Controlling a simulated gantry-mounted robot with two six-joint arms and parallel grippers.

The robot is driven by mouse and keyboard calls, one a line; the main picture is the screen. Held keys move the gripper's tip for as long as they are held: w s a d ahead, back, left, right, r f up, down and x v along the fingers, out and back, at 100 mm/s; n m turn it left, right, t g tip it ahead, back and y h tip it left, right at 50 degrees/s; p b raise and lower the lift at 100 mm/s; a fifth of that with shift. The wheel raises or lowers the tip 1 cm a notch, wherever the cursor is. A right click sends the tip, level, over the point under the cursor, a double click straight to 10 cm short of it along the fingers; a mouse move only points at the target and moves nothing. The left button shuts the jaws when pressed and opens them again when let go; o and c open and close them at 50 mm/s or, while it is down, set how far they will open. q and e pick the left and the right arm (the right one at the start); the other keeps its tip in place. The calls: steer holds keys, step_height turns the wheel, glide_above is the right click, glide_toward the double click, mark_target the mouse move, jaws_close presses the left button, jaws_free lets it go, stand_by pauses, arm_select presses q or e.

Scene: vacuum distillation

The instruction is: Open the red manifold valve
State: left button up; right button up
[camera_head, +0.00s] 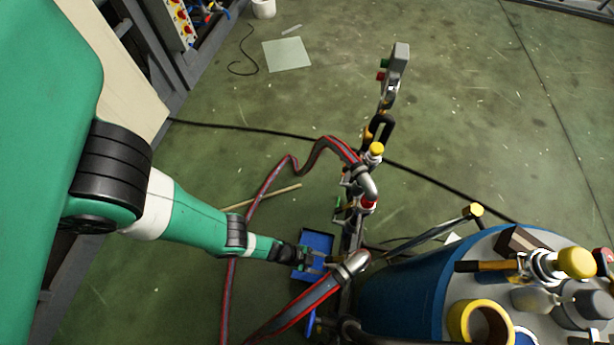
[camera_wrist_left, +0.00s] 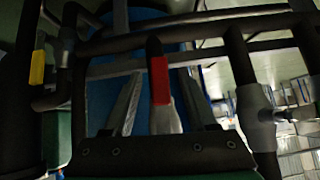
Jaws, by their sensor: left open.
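The red valve handle (camera_wrist_left: 159,80) shows in the left wrist view as an upright lever with a dark tip, a red band and a pale lower part. It appears between the two fingers of my left gripper (camera_wrist_left: 160,95), which are spread apart; I cannot tell whether either touches it. In the head view my left gripper (camera_head: 322,261) reaches in from the left, close to the pipe manifold (camera_head: 349,225) and a metal hose fitting (camera_head: 352,264). A small red part (camera_head: 369,204) shows higher on the manifold. My right gripper is not in view.
Red-striped hoses (camera_head: 318,150) loop beside the manifold. A blue tray (camera_head: 318,243) lies under the gripper. A large blue drum (camera_head: 400,295) with tools on top stands at the right. Dark pipes (camera_wrist_left: 190,30) cross in front of the wrist camera. The floor at the upper right is clear.

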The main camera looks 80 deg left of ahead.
arm_select(q)
steer(key=p+v, duration=0.7)
steer(key=v, duration=0.3)
steer(key=shift+a, duration=0.1)
